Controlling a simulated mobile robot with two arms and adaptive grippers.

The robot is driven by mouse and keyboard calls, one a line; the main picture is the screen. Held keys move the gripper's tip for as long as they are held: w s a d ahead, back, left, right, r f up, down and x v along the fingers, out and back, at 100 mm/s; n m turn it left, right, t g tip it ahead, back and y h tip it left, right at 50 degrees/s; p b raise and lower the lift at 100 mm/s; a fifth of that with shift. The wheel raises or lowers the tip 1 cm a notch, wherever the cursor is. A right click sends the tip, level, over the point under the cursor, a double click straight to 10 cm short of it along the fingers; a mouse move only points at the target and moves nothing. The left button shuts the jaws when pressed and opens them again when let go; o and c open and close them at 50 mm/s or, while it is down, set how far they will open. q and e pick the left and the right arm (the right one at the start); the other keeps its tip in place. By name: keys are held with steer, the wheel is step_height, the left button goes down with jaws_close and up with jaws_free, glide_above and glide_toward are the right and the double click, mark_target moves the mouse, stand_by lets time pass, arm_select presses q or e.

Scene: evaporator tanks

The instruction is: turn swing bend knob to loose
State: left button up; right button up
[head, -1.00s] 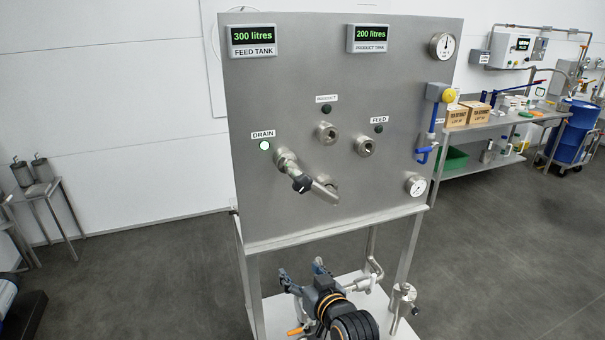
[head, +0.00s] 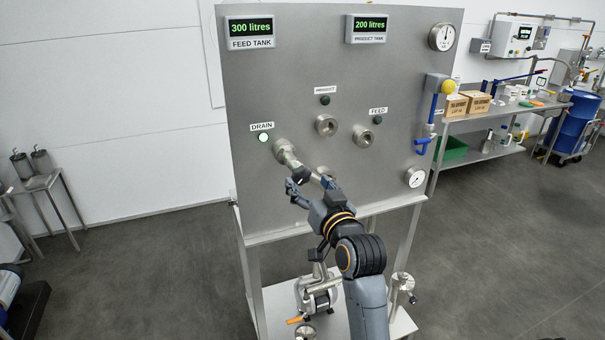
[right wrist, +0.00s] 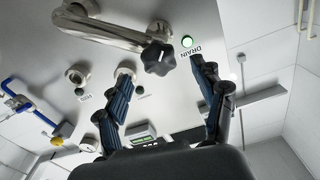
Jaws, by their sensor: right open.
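The swing bend (head: 287,155) is a bent steel pipe. It reaches from the port beside the lit DRAIN lamp down and right toward a lower port, now partly hidden by my gripper. Its dark lobed knob (head: 300,175) sits on the bend; it also shows clearly in the right wrist view (right wrist: 158,58). My right gripper (head: 308,187) is open just in front of and below the knob. In the right wrist view its two fingers (right wrist: 160,72) are spread wide, with the knob beyond and roughly between the tips. No contact shows. My left gripper is out of view.
The steel panel (head: 245,95) carries the PRODUCT port (head: 326,125), the FEED port (head: 363,135) and gauges. A blue-handled valve (head: 430,115) sits at its right edge. A pump (head: 318,293) stands on the shelf below.

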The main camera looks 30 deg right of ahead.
mark_target(303, 176)
steer(key=shift+p+x, duration=0.3)
steer(key=shift+x, duration=1.95)
steer(key=c, duration=1.1)
steer(key=shift+c, duration=0.2)
